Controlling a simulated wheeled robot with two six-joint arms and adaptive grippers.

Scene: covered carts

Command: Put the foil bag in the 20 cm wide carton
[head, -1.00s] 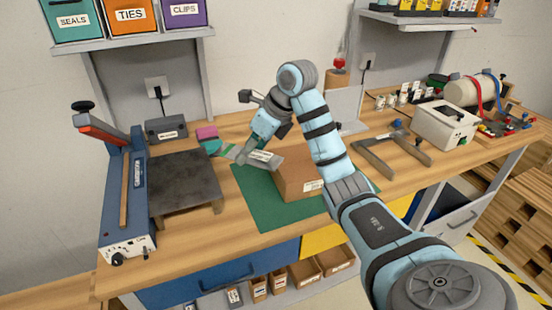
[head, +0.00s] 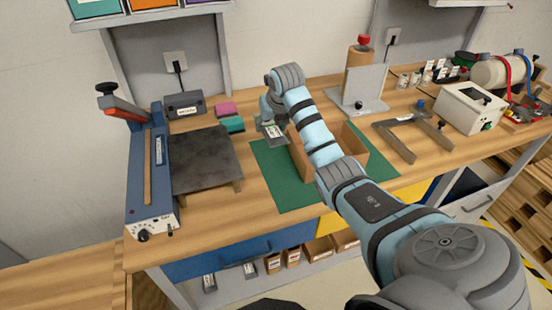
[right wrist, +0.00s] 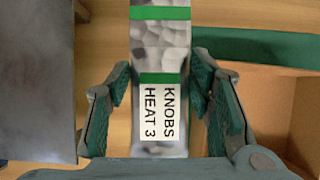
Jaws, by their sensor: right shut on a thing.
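The foil bag (head: 272,132) is silvery with green bands and a white label. In the right wrist view the bag (right wrist: 160,50) reads "KNOBS HEAT 3". My right gripper (head: 268,115) is shut on it; in the right wrist view its fingers (right wrist: 160,105) press both sides. The open cardboard carton (head: 357,165) stands on a green mat (head: 268,170), partly hidden behind my right arm. The bag is held just left of the carton, above the mat's far left part. A carton wall (right wrist: 305,120) also shows at the right wrist view's right edge. My left gripper is not in view.
A dark plate on legs (head: 190,165) and a blue sealer (head: 148,180) stand to the left. Pink (head: 226,108) and teal (head: 233,125) blocks lie behind. A grey upright stand (head: 362,88) is behind the carton, a grey fork-shaped frame (head: 412,132) to its right.

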